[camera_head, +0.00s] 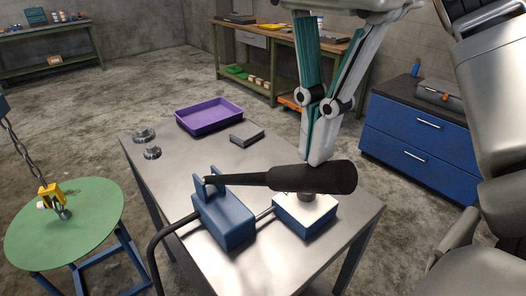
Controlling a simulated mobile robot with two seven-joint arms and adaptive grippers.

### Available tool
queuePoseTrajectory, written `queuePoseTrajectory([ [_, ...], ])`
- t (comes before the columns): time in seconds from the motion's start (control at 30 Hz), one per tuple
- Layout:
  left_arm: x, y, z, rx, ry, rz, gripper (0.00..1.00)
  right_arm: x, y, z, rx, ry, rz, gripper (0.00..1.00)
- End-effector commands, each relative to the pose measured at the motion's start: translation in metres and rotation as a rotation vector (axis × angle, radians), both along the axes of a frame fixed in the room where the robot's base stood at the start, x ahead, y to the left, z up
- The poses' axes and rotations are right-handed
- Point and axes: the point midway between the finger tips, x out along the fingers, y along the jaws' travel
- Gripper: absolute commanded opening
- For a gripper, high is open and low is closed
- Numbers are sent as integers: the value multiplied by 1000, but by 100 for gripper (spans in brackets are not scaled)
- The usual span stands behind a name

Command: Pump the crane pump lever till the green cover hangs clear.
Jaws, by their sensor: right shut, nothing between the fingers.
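The black pump lever (300,178) lies nearly level, running right from the blue pump (227,218) on the metal table. My right gripper (318,160) points down with its fingers together and empty, its tips right at the upper side of the lever's thick grip. I cannot tell whether they touch it. The round green cover (80,232) is at the left, level, over a blue frame. A yellow hook fitting (50,194) on a dark chain (20,148) meets its top. I cannot tell whether the cover is apart from the frame. My left gripper is out of view.
The metal table (180,185) also bears a purple tray (209,116), small metal parts (145,134), a grey block (247,134) and a white-topped blue box (305,212) under the lever's grip. A dark hose (155,250) curves off the pump. Blue drawers (420,145) stand at the right.

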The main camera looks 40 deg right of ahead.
Motion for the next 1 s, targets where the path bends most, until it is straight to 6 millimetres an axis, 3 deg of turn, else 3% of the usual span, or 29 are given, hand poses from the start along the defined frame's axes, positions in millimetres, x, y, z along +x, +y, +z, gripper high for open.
queuePoseTrajectory([
  [0.27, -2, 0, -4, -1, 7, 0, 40, 0, 0, -5, -2, 8, 1, 0],
  [0.5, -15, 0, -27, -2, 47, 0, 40, -16, -2, -45, -5, 17, 6, 0],
  [0.7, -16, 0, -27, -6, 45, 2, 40, -34, -4, -80, -5, 16, 5, 0],
  [0.83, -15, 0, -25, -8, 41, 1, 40, -42, -4, -93, -4, 12, 3, 0],
  [1.0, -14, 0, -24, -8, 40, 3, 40, -44, -4, -96, -3, 9, 0, 0],
])
